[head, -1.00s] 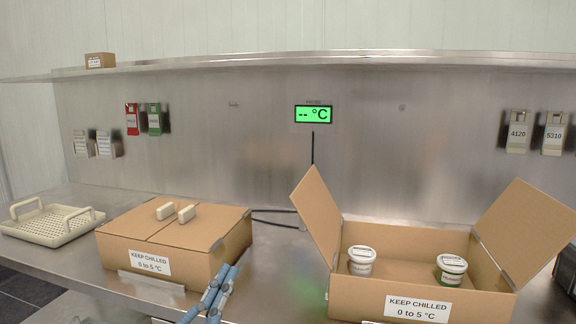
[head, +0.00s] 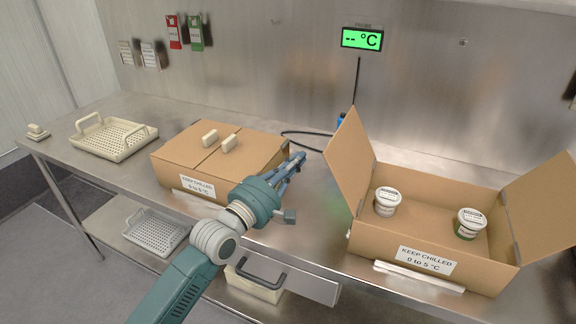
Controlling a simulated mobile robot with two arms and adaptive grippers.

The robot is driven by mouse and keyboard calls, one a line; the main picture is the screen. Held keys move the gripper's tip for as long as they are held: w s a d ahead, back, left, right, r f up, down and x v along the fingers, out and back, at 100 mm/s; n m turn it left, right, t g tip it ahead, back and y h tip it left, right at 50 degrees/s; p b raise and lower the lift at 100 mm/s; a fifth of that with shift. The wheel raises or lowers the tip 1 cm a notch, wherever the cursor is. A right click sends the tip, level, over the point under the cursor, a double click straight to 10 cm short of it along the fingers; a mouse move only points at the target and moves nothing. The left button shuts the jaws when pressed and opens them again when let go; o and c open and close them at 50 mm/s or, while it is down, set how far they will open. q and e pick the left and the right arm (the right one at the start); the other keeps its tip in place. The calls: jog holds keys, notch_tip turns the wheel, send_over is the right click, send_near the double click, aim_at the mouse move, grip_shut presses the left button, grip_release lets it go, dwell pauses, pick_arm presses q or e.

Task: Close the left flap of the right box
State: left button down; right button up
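The right box (head: 450,219) is an open cardboard box with a "KEEP CHILLED 0 to 5 °C" label. Its left flap (head: 350,162) stands up, leaning outward a little. Its right flap (head: 545,208) also stands open, leaning outward to the right. Two tubs with white lids, a left tub (head: 387,202) and a right tub (head: 470,224), stand inside. My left gripper (head: 298,160) is over the table between the two boxes, left of the left flap and apart from it. Its blue fingers are close together in this view, and their opening is unclear. My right gripper is not in view.
The left box (head: 223,158) is closed, with two pale handles on top, close behind my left gripper. A perforated tray (head: 113,138) sits further left. A dark cable (head: 322,133) and a blue object (head: 342,122) lie behind the left flap. The temperature display (head: 362,38) is on the back wall.

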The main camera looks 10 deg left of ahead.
aim_at(348, 157)
pick_arm(q)
jog(key=d, duration=0.1)
jog(key=w+d+r+p, duration=0.1)
jog(key=d, duration=0.1)
jog(key=w+d+r+p, duration=0.1)
jog(key=d, duration=0.1)
jog(key=shift+r, duration=0.25)
jog(key=shift+r, duration=0.1)
